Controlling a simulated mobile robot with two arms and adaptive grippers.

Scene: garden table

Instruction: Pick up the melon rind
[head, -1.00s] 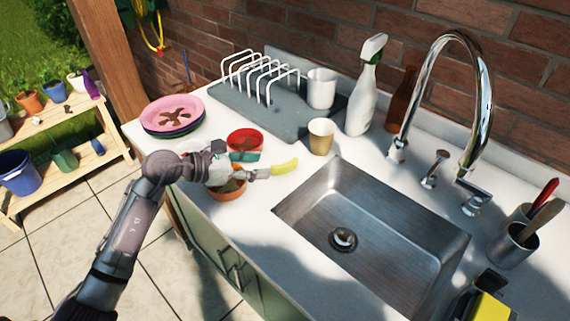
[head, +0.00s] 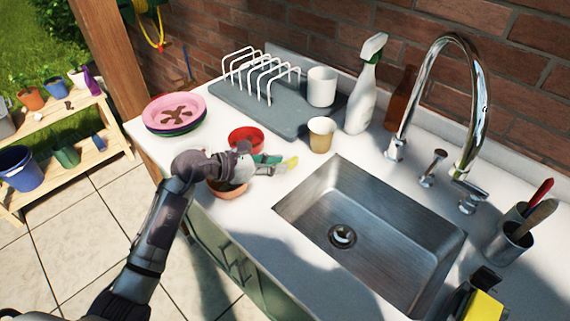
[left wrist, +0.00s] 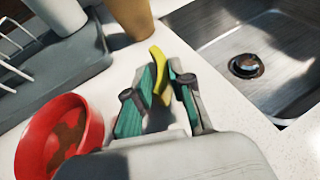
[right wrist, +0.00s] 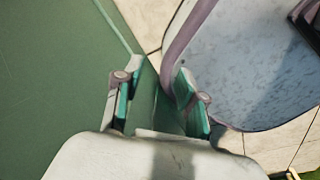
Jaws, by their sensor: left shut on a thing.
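The melon rind is a curved yellow piece; its end shows past my left fingertips in the head view (head: 291,162). In the left wrist view the yellow rind (left wrist: 160,72) lies between the two green-padded fingers. My left gripper (head: 277,164) is shut on it, over the counter between the red bowl and the sink. The fingers hide part of the rind, and I cannot tell whether it touches the counter. My right gripper (right wrist: 155,98) shows only in its wrist view, with its fingers apart and nothing seen gripped.
The red bowl (head: 246,135) and a terracotta bowl (head: 228,191) sit close to my left gripper. A tan cup (head: 320,136) stands behind it; the sink (head: 365,215) is to the right. Stacked plates (head: 176,105) stand left. A purple-rimmed tub (right wrist: 255,75) is beside my right gripper.

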